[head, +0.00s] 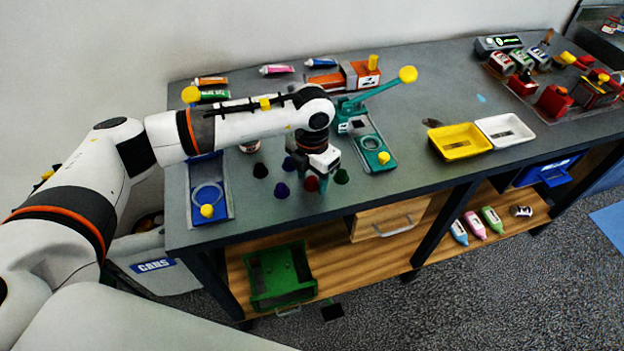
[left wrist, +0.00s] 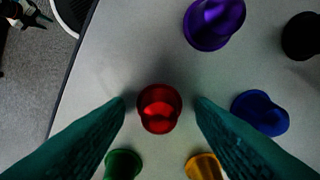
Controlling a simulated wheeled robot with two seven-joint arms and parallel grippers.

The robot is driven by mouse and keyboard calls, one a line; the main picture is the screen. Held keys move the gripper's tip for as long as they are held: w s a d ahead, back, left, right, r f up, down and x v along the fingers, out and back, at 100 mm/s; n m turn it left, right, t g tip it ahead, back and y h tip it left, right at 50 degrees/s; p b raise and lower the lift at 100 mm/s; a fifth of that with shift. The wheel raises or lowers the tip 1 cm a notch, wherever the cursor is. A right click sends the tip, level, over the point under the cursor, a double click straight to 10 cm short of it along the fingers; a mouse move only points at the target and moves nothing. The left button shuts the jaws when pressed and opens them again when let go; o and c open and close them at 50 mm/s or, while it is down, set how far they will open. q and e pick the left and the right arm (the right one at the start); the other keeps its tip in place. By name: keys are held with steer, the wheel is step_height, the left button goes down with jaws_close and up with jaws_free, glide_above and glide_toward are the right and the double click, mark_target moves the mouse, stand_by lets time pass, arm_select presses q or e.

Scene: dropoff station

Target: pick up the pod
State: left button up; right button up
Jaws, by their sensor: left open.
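My left gripper (head: 321,180) is open and points down over the table. In the left wrist view its two dark green fingers (left wrist: 160,104) stand on either side of a red pod (left wrist: 160,108), with a gap on both sides. The red pod also shows in the head view (head: 311,184), right by the fingers. Around it in the left wrist view are a purple pod (left wrist: 214,22), a blue pod (left wrist: 260,112), a black pod (left wrist: 302,36), a green pod (left wrist: 122,164) and a gold pod (left wrist: 204,166). The task does not name a colour. My right gripper is not in view.
A blue stand (head: 209,190) is left of the pods, and a teal press (head: 372,145) with a raised lever is to the right. Yellow (head: 459,141) and white (head: 504,130) trays sit farther right. The table's front edge is close to the pods.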

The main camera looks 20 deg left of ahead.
arm_select(q)
steer(key=shift+c, duration=0.5)
steer(key=c, duration=0.7)
steer(key=shift+c, duration=0.2)
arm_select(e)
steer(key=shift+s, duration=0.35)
arm_select(q)
steer(key=shift+r, duration=0.1)
